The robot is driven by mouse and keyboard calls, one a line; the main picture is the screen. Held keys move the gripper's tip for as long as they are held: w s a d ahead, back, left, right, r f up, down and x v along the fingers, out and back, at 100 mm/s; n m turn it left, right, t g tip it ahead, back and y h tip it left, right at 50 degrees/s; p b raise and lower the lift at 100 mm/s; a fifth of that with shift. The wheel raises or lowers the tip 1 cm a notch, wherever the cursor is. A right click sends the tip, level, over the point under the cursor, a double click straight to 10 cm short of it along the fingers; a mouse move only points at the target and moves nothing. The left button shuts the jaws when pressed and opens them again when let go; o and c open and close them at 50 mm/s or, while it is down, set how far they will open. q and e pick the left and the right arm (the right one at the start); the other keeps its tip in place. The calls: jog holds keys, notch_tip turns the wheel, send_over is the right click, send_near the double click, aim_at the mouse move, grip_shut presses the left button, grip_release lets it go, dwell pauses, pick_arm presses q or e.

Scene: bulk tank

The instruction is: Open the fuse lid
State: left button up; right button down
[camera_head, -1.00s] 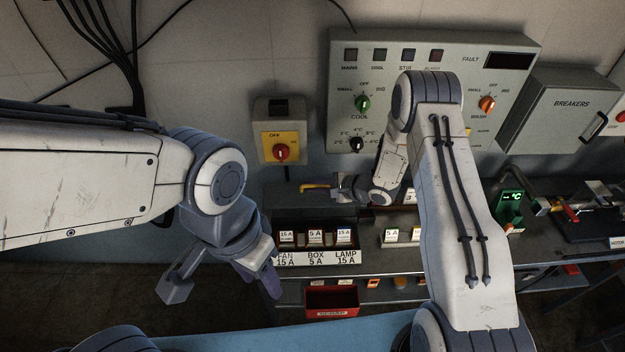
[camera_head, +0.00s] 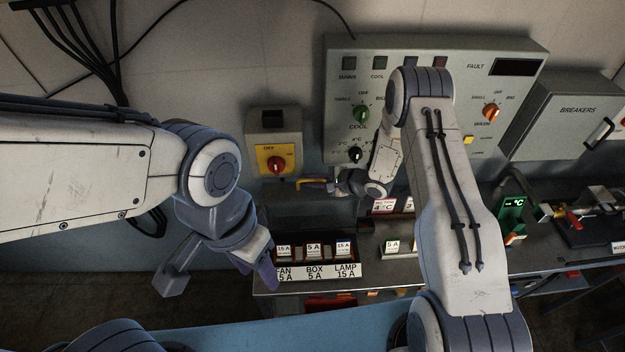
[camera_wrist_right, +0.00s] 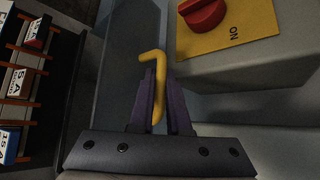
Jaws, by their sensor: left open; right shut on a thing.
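A fuse holder (camera_head: 318,270) marked FAN, BOX and LAMP stands on the bench, with several labelled fuses (camera_head: 313,250) exposed. The fuses also show at the left edge of the right wrist view (camera_wrist_right: 18,83). My right gripper (camera_head: 314,184) is shut on a yellow bent bar (camera_wrist_right: 154,72), above and behind the fuses and just below the switch box. My left gripper (camera_head: 218,279) is open and empty, left of the fuse holder.
A grey switch box with a yellow plate (camera_head: 265,160) and red knob is close to my right gripper. Behind are a control panel (camera_head: 440,110) and a breaker box (camera_head: 568,110). More bench items (camera_head: 600,205) stand at the right.

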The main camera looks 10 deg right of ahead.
jog(key=c, duration=0.9)
grip_release()
jog(key=shift+s, duration=0.1)
jog(key=b+v, duration=0.2)
jog(key=v, duration=0.7)
jog(key=shift+d+r, duration=0.2)
jog(key=shift+d, duration=0.1)
jog(key=shift+s+d+r+b, duration=0.25)
jog(key=shift+b, duration=0.05)
jog(key=shift+a, duration=0.1)
